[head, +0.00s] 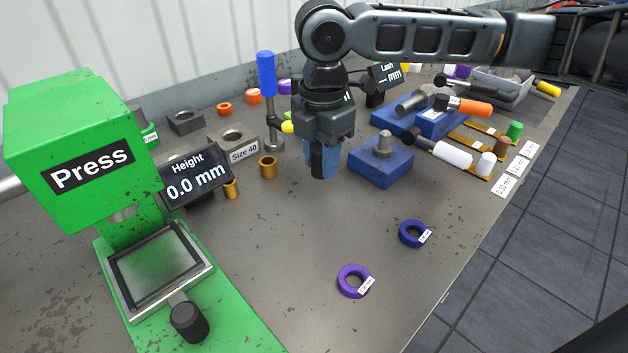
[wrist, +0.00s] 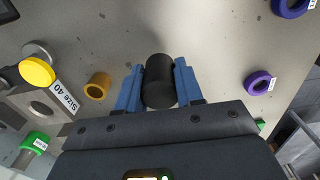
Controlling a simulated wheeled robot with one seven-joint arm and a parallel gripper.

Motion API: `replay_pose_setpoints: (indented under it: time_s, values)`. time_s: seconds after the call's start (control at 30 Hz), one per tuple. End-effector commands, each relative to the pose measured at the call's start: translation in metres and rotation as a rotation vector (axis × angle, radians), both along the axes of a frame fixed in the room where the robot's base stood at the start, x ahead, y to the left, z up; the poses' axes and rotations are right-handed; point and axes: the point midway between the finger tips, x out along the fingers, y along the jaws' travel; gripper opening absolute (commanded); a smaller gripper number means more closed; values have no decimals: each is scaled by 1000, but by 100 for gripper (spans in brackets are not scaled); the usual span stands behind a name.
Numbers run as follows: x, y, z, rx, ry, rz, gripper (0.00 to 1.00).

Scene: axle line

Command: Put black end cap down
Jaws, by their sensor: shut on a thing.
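My gripper (head: 322,168) points down over the bare middle of the bench, left of the blue block with a metal post. In the wrist view its blue fingers (wrist: 159,85) are shut on the black end cap (wrist: 159,78), a short dark cylinder between them. I cannot tell whether the cap touches the bench.
The green press (head: 75,160) stands at left, with a Height display (head: 195,178). A brass bushing (head: 268,167) and the blue block (head: 381,165) flank the gripper. A purple ring (head: 353,281) and a blue ring (head: 413,234) lie in front; bench between is clear.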

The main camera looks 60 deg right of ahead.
Motion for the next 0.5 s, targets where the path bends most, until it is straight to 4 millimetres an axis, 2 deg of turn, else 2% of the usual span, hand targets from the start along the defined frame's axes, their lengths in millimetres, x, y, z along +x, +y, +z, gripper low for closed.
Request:
replay_pose_setpoints:
  time_s: [0.1, 0.27, 0.5]
  values:
    - [3, 12, -7, -1, 0, 2, 6]
    - [4, 15, -13, 0, 1, 0, 6]
    - [4, 15, -44, 0, 2, -1, 6]
